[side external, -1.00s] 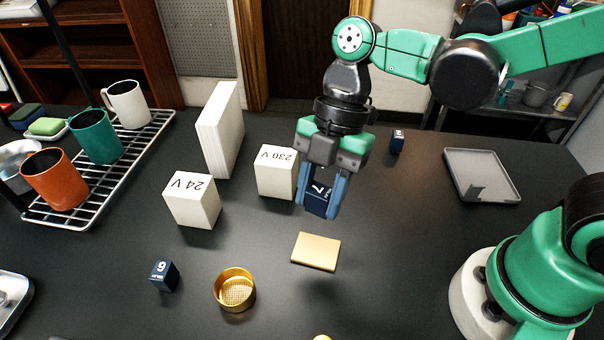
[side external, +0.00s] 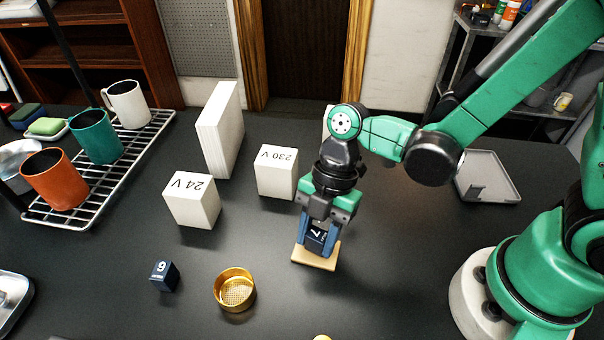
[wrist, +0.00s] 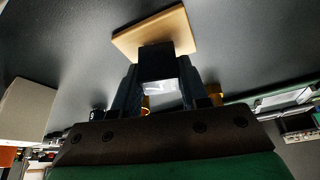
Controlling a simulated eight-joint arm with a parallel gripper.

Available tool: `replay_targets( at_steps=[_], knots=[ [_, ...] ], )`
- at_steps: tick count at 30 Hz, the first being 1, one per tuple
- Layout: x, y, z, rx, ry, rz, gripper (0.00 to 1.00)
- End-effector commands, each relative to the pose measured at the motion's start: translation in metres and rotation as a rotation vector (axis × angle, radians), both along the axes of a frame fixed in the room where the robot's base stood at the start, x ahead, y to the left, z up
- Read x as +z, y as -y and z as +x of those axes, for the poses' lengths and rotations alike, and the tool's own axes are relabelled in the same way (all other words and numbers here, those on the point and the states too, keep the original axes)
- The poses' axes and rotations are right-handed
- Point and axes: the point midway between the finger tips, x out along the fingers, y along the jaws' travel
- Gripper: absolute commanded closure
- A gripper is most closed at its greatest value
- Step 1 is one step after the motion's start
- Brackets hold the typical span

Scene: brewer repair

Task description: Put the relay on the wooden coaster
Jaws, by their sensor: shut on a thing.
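The relay (side external: 317,238) is a dark blue block with a white 7 on it. My gripper (side external: 316,245) is shut on it and holds it upright over the wooden coaster. The coaster (side external: 316,261) is a light tan square on the black table, and the block's lower end looks to be at or just above it; I cannot tell if they touch. In the wrist view the relay (wrist: 157,58) sits between the fingertips, with the coaster (wrist: 150,30) right beyond it.
A similar dark block marked 9 (side external: 164,275) and a brass filter basket (side external: 235,289) stand left of the coaster. White boxes marked 24 V (side external: 192,200) and 230 V (side external: 276,171) stand behind. A grey tray (side external: 489,178) lies at right. The table front of the coaster is mostly clear.

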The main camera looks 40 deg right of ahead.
Motion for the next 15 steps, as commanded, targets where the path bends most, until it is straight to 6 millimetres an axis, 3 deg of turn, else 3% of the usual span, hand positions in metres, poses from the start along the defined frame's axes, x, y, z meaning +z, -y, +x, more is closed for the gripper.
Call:
replay_targets(
  at_steps=[7,8,9,11,15],
  knots=[
    [-0.0031,-0.0002,0.0004,0.0,0.0,0.0,1.0],
    [-0.003,-0.0001,0.0004,0.0,0.0,0.0,0.56],
    [-0.0029,-0.0002,0.0004,0.0,0.0,0.0,0.44],
    [-0.0028,-0.0001,0.0003,0.0,0.0,0.0,0.3],
    [-0.0027,-0.0001,0.0003,0.0,0.0,0.0,0.3]
  ],
)
